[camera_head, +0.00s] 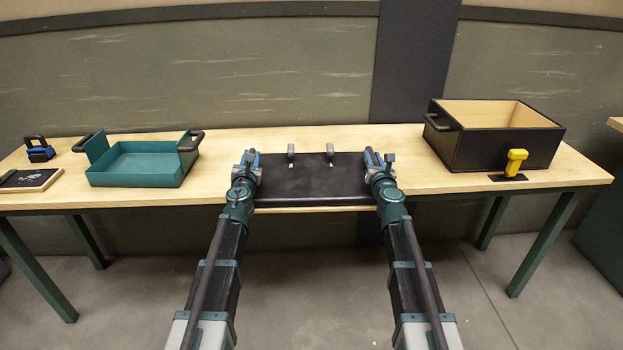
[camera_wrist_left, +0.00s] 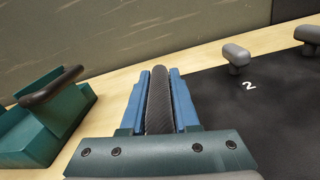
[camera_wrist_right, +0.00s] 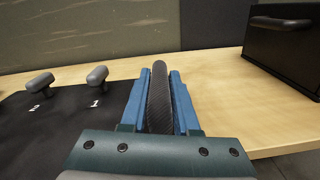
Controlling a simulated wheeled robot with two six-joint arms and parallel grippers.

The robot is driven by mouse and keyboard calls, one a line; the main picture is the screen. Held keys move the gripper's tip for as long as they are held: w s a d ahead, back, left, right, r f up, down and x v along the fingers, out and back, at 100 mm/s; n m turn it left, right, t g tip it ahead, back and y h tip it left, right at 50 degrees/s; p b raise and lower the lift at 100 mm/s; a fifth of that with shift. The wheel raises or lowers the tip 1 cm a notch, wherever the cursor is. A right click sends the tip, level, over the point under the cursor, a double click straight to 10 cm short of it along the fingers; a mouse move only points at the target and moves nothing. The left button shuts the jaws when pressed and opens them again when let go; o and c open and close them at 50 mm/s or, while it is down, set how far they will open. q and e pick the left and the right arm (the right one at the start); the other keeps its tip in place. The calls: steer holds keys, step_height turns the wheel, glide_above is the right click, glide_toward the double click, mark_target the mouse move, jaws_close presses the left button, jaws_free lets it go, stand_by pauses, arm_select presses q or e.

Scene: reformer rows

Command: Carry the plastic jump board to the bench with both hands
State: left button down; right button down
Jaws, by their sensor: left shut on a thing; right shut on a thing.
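The black jump board (camera_head: 312,180) lies flat at the middle of the wooden bench (camera_head: 230,141), near its front edge. It has two grey pegs (camera_head: 291,153) along its far side, with white numbers beside them. My left gripper (camera_head: 247,160) is shut on a dark handle (camera_wrist_left: 158,100) at the board's left end. My right gripper (camera_head: 376,160) is shut on a matching handle (camera_wrist_right: 159,97) at the right end. Whether the board touches the bench top or hovers just above it, I cannot tell.
A teal tray (camera_head: 138,182) with dark handles stands left of the board. A blue-and-black object (camera_head: 40,150) and a small dark slate (camera_head: 28,180) lie further left. A black box (camera_head: 495,152) and a yellow-handled item (camera_head: 515,163) stand right. Bare bench lies between.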

arm_select(q)
steer(key=shift+d+r, duration=0.1)
steer(key=shift+r, duration=0.1)
arm_select(e)
steer(key=shift+w+r, duration=0.1)
steer(key=shift+r, duration=0.1)
